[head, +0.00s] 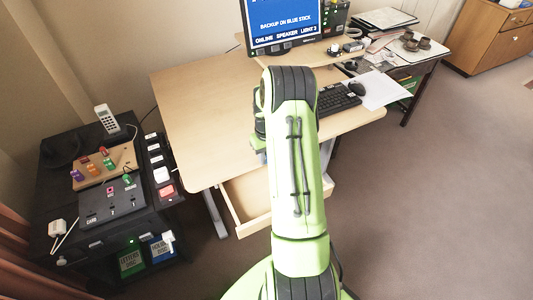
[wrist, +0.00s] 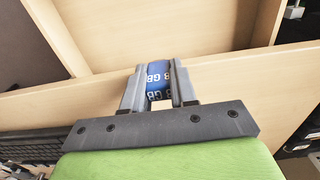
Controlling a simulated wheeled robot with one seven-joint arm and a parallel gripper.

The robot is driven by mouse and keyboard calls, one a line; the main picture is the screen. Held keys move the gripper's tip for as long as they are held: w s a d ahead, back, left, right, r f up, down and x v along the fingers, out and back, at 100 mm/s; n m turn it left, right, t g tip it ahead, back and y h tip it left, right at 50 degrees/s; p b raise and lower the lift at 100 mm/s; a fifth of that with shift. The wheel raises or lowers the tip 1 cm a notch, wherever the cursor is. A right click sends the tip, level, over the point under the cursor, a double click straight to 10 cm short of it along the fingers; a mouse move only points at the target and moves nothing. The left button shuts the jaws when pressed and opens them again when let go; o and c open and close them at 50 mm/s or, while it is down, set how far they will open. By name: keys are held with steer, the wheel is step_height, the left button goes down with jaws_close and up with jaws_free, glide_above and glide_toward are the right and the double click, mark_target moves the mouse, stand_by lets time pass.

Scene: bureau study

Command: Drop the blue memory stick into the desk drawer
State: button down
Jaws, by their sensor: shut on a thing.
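The blue memory stick (wrist: 158,76) shows white lettering and sits between the fingers of my gripper (wrist: 158,88) in the wrist view. The fingers are shut on it. In the head view the drawer (head: 246,205) is pulled out below the front of the wooden desk (head: 200,100). My green arm covers the drawer's right part, and my gripper and the stick are hidden behind it. In the wrist view pale wooden panels (wrist: 160,30) lie beyond the stick; I cannot tell the stick's height relative to the drawer.
A keyboard (head: 338,97), a monitor (head: 283,22) and paper (head: 378,90) are on the desk. A black cabinet (head: 110,225) with a board of colored sticks (head: 95,165) and switches stands to the left. Open floor (head: 450,170) lies to the right.

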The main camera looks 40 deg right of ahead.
steer(key=c, duration=0.8)
jaws_free()
steer(key=shift+f, duration=0.1)
step_height(320, 180, up, 16)
steer(key=p, duration=0.4)
steer(key=shift+f, duration=0.1)
